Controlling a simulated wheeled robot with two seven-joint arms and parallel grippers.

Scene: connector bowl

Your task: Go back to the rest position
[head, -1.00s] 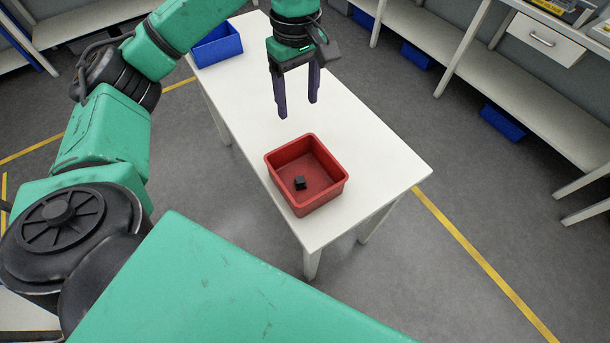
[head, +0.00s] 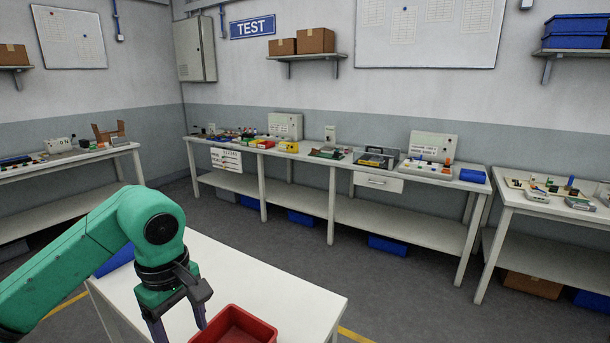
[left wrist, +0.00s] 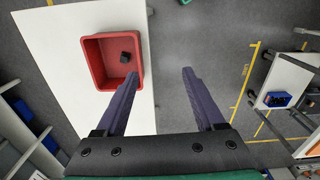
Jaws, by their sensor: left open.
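My left gripper (head: 180,322) hangs over the white table, beside the red bin (head: 262,326), with its purple fingers apart and nothing between them. In the left wrist view, the open gripper (left wrist: 160,76) has its left fingertip overlapping the edge of the red bin (left wrist: 98,45) in the picture. A small black block (left wrist: 125,57) lies inside the bin. The head view cuts off the bin at the bottom and does not show the block. My right gripper is not in view.
The white table (head: 260,285) has free surface around the bin. A blue box (head: 117,260) sits at its left end, partly behind my left arm. Long workbenches (head: 335,165) with equipment line the back wall, with grey floor between.

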